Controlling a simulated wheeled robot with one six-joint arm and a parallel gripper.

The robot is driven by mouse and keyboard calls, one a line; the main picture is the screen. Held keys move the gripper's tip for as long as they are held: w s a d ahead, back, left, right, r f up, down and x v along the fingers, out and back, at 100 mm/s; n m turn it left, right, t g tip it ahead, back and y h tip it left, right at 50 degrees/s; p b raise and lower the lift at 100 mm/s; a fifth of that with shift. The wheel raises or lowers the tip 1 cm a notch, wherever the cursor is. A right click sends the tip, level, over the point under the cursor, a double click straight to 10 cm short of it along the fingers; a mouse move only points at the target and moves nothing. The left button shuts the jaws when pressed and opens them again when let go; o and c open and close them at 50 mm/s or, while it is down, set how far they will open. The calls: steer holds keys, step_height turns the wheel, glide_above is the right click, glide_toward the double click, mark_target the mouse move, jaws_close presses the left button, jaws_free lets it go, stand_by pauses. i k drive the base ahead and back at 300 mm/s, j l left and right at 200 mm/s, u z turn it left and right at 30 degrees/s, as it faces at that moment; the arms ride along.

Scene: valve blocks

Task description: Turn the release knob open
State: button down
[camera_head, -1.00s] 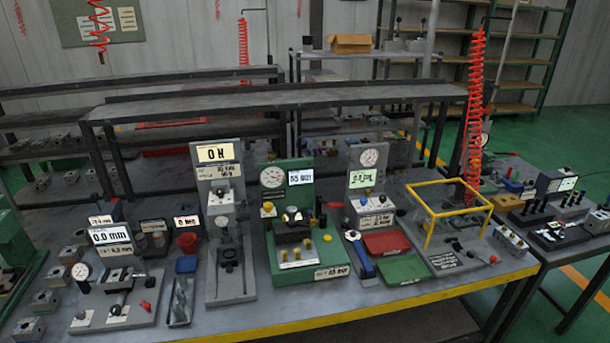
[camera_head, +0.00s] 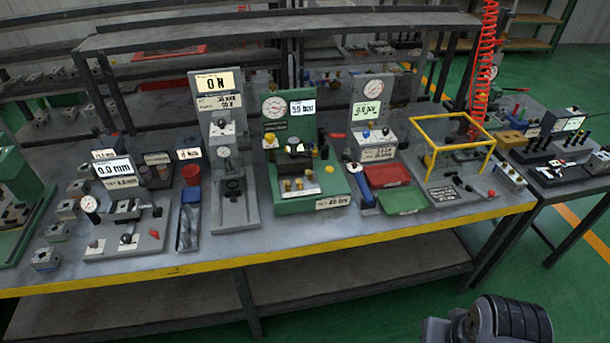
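A green test station (camera_head: 305,192) stands near the middle of the bench. It has a dial gauge (camera_head: 275,106), a lit display in bar (camera_head: 302,107), a dark block (camera_head: 294,160) and several small yellow knobs. One yellow knob (camera_head: 269,142) is at its upper left and another (camera_head: 329,168) at its right. A grey station (camera_head: 372,126) to its right has a gauge, a display and a blue knob (camera_head: 365,134). I cannot tell which knob is the release knob. Part of my arm shows at the bottom right, far from the stations; my gripper's fingers are out of view.
A red tray (camera_head: 387,174) and a green tray (camera_head: 402,200) lie right of the green station, beside a yellow frame (camera_head: 432,160). A tall grey press (camera_head: 234,210) stands left. The bench's yellow front edge (camera_head: 300,240) is clear, with open floor before it.

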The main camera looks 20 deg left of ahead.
mark_target(269, 139)
steer(key=i+j+u, duration=0.3)
steer(key=i+u, duration=0.15)
steer(key=i, duration=0.25)
steer(key=i+u, duration=0.5)
steer(key=i, duration=0.25)
